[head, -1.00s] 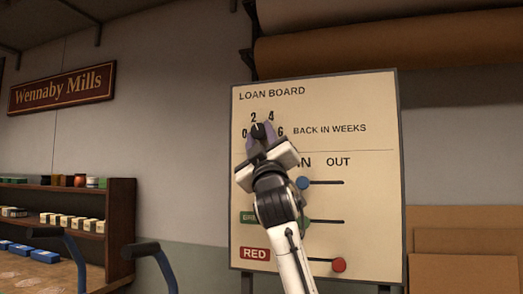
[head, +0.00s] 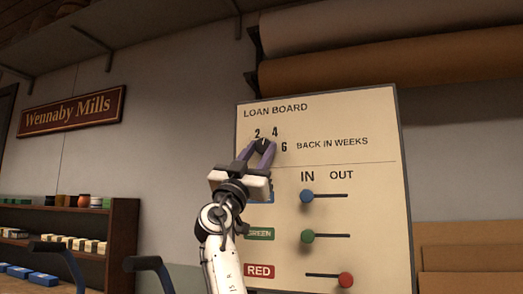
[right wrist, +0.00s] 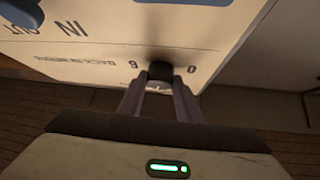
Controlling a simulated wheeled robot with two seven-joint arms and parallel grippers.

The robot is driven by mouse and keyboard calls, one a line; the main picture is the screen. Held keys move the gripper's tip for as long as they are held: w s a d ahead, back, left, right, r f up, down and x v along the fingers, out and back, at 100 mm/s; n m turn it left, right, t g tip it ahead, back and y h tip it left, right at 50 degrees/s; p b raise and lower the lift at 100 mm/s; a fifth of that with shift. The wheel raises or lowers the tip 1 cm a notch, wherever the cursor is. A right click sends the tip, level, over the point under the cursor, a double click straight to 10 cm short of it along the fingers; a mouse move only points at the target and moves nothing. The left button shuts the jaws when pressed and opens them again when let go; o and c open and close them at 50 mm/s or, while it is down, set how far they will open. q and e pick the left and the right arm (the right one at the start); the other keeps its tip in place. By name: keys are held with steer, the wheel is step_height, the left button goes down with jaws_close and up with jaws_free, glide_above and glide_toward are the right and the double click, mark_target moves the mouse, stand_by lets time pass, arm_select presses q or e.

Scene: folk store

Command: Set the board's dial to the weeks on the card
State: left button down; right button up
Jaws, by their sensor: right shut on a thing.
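The cream loan board (head: 365,215) stands ahead with the words BACK IN WEEKS beside its dial. The small dark dial (head: 262,141) is mostly hidden by my fingers; 2, 4 and 6 show around it, and 0 is hidden in the head view. My right gripper (head: 260,149) comes from below and is shut on the dial. In the right wrist view the dial (right wrist: 160,70) sits between the fingertips, with 6 and 0 on either side, upside down. I cannot tell exactly where the dial points. No card is readable. My left gripper is not in view.
Below the dial are sliders: the blue knob (head: 307,196) and green knob (head: 307,236) under IN, the red knob (head: 345,280) under OUT. A shelf (head: 122,235) with small goods stands at left. Brown rolls (head: 345,72) hang above the board.

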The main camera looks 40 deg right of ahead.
steer(key=shift+w+r+m+g+p, duration=0.1)
steer(key=shift+m+g+p, duration=0.2)
steer(key=shift+m+g, duration=0.25)
steer(key=shift+w+r+m+g+p, duration=0.1)
steer(key=shift+m+g+p, duration=0.15)
steer(key=shift+m+g, duration=0.3)
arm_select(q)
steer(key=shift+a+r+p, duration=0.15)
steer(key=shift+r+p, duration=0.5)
arm_select(e)
steer(key=shift+f+m+g, duration=0.15)
steer(key=shift+m+g, duration=1.05)
steer(key=shift+m, duration=0.2)
steer(key=o, duration=1)
steer(key=shift+o, duration=0.2)
arm_select(q)
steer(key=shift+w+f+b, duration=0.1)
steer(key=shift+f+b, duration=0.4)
steer(key=shift+b, duration=0.35)
arm_select(e)
steer(key=v, duration=1)
steer(key=shift+f, duration=0.25)
